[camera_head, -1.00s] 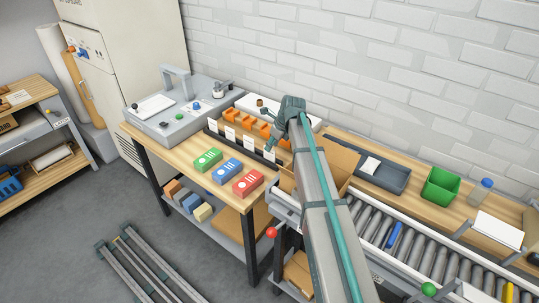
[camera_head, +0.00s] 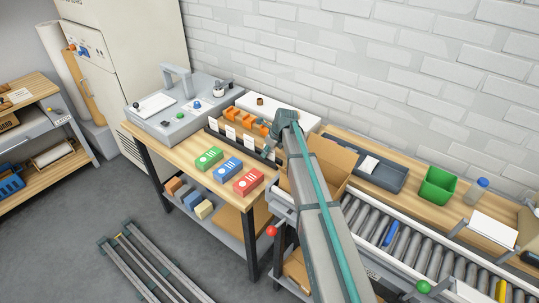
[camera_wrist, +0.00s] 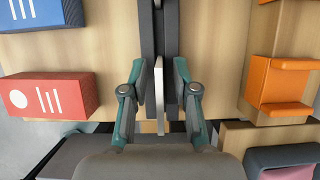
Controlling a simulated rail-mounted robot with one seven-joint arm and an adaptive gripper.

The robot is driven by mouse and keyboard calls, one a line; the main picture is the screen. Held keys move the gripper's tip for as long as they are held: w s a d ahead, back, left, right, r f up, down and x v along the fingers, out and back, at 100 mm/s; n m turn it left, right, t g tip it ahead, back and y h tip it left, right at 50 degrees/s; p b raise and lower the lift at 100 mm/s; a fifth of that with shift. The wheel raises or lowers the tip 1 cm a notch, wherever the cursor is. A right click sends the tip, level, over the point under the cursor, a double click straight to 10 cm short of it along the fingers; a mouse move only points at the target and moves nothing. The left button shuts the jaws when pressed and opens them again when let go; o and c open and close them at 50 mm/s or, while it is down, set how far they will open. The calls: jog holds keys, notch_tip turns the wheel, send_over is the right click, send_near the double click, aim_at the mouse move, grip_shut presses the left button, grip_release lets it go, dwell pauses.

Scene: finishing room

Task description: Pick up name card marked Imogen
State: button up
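Several upright white name cards (camera_head: 230,132) stand in a dark rack (camera_head: 222,143) on the wooden bench. The writing on them is too small to read, so I cannot tell which one says Imogen. My gripper (camera_head: 273,148) is down at the right end of the row in the head view. In the wrist view my gripper (camera_wrist: 160,80) is open, with one finger on each side of a thin pale card (camera_wrist: 159,100) seen edge-on. Gaps show between the card and both fingers. The card's face is hidden from this angle.
Green (camera_head: 208,158), blue (camera_head: 228,171) and red (camera_head: 248,182) boxes lie in front of the rack. Orange holders (camera_head: 242,121) stand behind it. An open cardboard box (camera_head: 333,157) is to the right, by the roller conveyor (camera_head: 410,245).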

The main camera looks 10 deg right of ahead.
grip_shut()
jog(key=shift+r, duration=0.15)
